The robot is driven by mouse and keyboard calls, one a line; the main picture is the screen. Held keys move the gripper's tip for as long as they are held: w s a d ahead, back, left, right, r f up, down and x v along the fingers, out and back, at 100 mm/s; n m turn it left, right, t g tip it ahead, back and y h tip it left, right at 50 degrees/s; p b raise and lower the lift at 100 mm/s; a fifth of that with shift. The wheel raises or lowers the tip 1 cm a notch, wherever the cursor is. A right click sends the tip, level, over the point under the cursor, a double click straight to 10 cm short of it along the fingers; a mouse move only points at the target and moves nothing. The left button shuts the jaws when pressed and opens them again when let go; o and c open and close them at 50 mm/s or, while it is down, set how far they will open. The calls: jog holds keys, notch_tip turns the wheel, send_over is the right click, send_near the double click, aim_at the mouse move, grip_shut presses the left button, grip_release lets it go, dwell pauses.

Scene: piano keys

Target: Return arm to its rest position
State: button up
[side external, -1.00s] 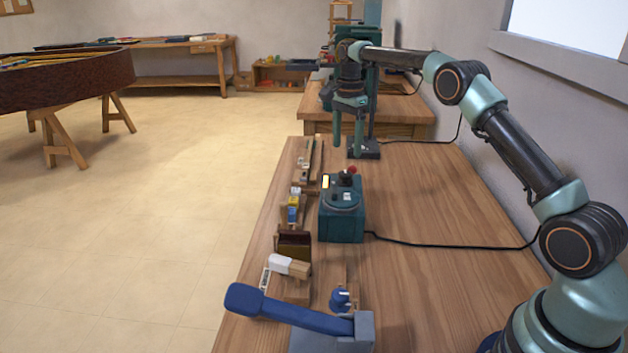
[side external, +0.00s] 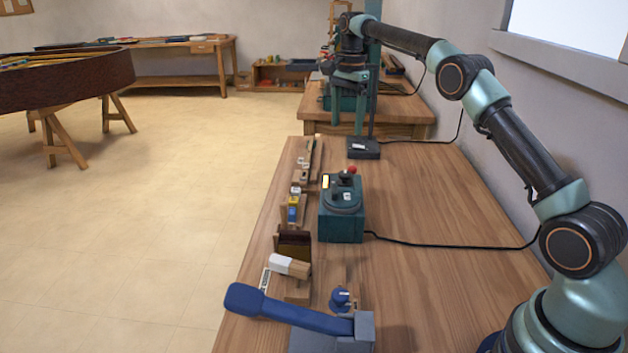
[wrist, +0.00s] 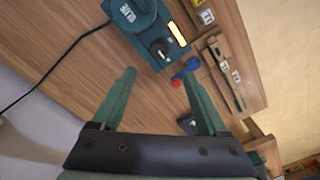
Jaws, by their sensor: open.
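My gripper (side external: 347,130) is at the far end of the wooden bench, raised above the bench top and near a black stand. Its two green fingers are spread apart with nothing between them; they also show in the wrist view (wrist: 160,70). My arm reaches over the bench from the right front, bending down at the wrist. In the wrist view a teal box marked GLUE (wrist: 130,20) lies beyond the fingertips; it stands mid-bench in the side view (side external: 341,215). A red and blue knobbed piece (wrist: 184,72) shows beside the right finger.
The black stand (side external: 363,150) with its post is close to the gripper. Wooden key parts (side external: 305,160) line the left edge. A blue lever (side external: 290,313) lies at the front. A cable (side external: 450,244) crosses the right side. The right bench area is otherwise clear.

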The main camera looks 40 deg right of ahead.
jog(key=s+a+r+n+t, duration=0.3)
jog(key=s+a+r+n, duration=0.6)
jog(key=s, duration=0.3)
jog(key=s+a+f+n+t, duration=0.1)
jog(key=s+a+f+n, duration=0.1)
jog(key=s+f+n, duration=0.2)
jog(key=s+a+f+n+t, duration=0.1)
jog(key=s+a+f+n, duration=0.1)
jog(key=s, duration=0.8)
jog(key=shift+s+a+f+n, duration=0.2)
jog(key=shift+f+n, duration=0.65)
jog(key=shift+n, duration=0.35)
